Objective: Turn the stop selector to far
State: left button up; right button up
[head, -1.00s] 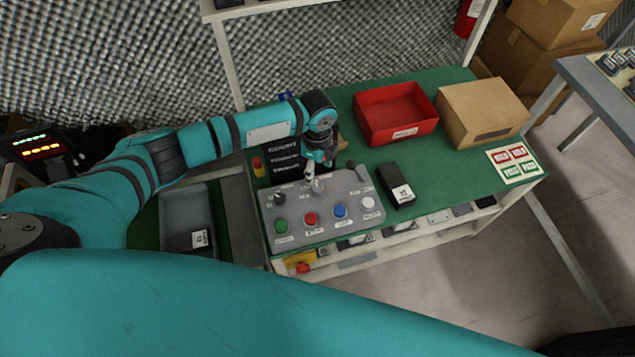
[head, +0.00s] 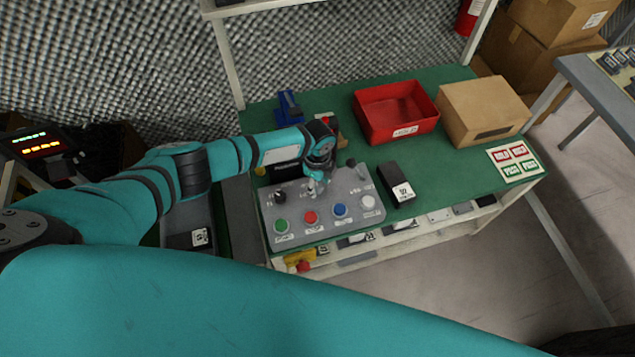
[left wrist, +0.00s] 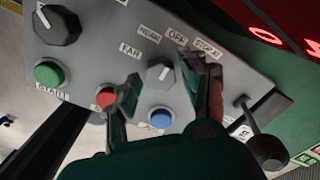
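The grey control panel (head: 335,222) stands on the green bench. In the left wrist view, the stop selector (left wrist: 160,74) is a grey knob with a white pointer line, below labels that read FAR, MEDIUM and OFF. The pointer leans up and right, toward OFF rather than FAR. My left gripper (left wrist: 165,82) is open, with one finger on each side of the knob; I see gaps between fingers and knob. In the head view, my left gripper (head: 314,184) is low over the panel's middle and partly hides the selector. My right gripper is not in view.
A black knob (left wrist: 57,25) is left of the selector. Green (head: 281,226), red (head: 311,217), blue (head: 340,210) and white (head: 369,202) buttons line the panel's front. A dark lever (left wrist: 262,140) is at right. A black box (head: 397,183) and red bin (head: 420,122) stand beyond.

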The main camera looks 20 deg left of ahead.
pick_arm(q)
grip_shut()
jog(key=shift+n, duration=0.3)
jog(key=n+p, duration=0.1)
jog(key=n, duration=0.2)
jog(key=shift+r+n, duration=0.1)
jog(key=shift+n, duration=0.3)
jog(key=n+p, duration=0.1)
jog(key=n, duration=0.3)
jog(key=shift+n+p, duration=0.3)
jog(key=n+p, duration=0.1)
jog(key=n, duration=0.4)
jog(key=shift+p, duration=0.3)
jog(key=shift+n+p, duration=0.4)
jog(key=shift+n, duration=1.6)
jog(key=shift+w, duration=0.1)
